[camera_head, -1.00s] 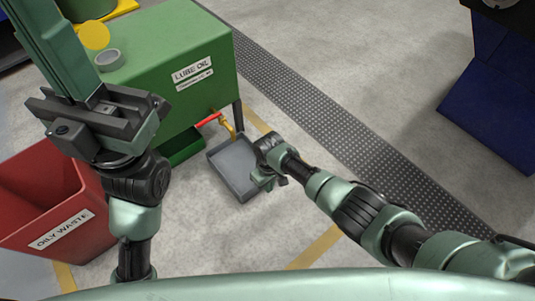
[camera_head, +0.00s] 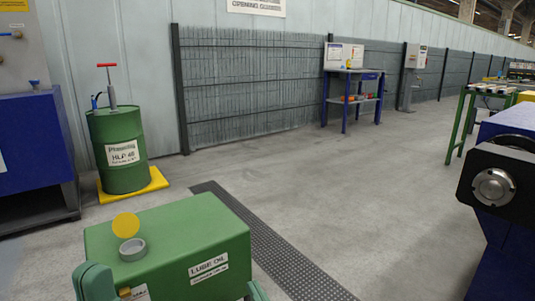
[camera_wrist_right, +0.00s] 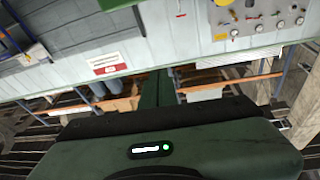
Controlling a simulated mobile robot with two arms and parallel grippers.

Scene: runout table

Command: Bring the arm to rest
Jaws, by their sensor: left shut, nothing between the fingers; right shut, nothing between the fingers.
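My left gripper (camera_head: 95,282) shows only as a green end at the bottom left of the head view, in front of the lube oil tank; it is shut and empty. The rest of that arm is below the picture. A small green tip of my right arm (camera_head: 257,291) shows at the bottom edge, by the tank's right side. In the right wrist view my right gripper (camera_wrist_right: 157,90) is shut with nothing in it, above its dark green body with a lit green light.
The green lube oil tank (camera_head: 190,240) stands close in front, with a grey ring (camera_head: 132,249) and yellow disc (camera_head: 126,225) on top. A green drum (camera_head: 119,150) stands behind left. A dark machine (camera_head: 497,186) is at right. The floor between is open.

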